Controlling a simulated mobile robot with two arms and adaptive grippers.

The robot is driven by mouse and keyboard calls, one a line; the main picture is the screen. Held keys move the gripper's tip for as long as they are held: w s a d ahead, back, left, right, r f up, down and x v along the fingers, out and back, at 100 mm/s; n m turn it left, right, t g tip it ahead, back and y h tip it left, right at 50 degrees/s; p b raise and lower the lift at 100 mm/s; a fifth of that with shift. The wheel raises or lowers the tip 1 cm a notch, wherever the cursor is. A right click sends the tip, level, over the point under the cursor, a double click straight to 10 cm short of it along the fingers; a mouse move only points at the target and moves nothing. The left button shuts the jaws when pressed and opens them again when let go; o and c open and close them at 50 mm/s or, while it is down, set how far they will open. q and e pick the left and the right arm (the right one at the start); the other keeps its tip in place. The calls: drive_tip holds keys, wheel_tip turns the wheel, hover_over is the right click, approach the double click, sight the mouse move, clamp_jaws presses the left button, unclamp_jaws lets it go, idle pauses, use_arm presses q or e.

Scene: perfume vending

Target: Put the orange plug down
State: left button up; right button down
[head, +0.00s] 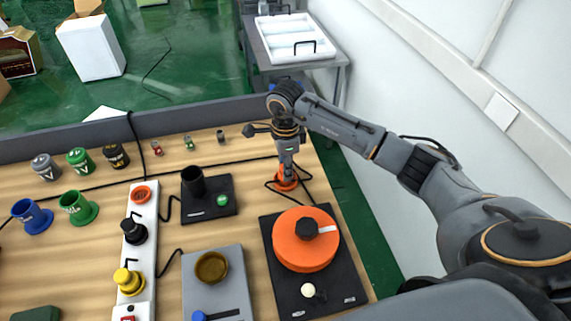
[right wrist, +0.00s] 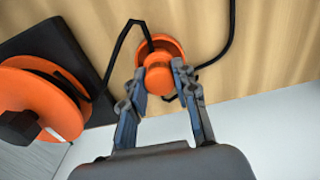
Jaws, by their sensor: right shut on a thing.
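The orange plug (head: 285,182) is at the right rear of the wooden table, behind the orange round device (head: 303,252). My right gripper (head: 287,168) points down at it and is shut on it. In the right wrist view the orange plug (right wrist: 158,74) sits between the two fingers (right wrist: 162,90), its wide flange towards the table. The plug is low over the wood; I cannot tell whether it touches it. A black cable loops around it. My left gripper is not in view.
A white power strip (head: 146,245) holds black and yellow plugs and has an orange socket. A black square device (head: 221,208) and a grey device (head: 228,298) stand left of the orange one. Several colored plugs and caps stand at left. Small bottles line the rear.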

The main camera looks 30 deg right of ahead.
drive_tip(key=shift+f, duration=0.15)
drive_tip(key=c, duration=1)
unclamp_jaws()
drive_tip(key=shift+r, duration=0.4)
wheel_tip(320, 180, up, 12)
drive_tip(key=b, duration=0.3)
drive_tip(key=shift+f, duration=0.2)
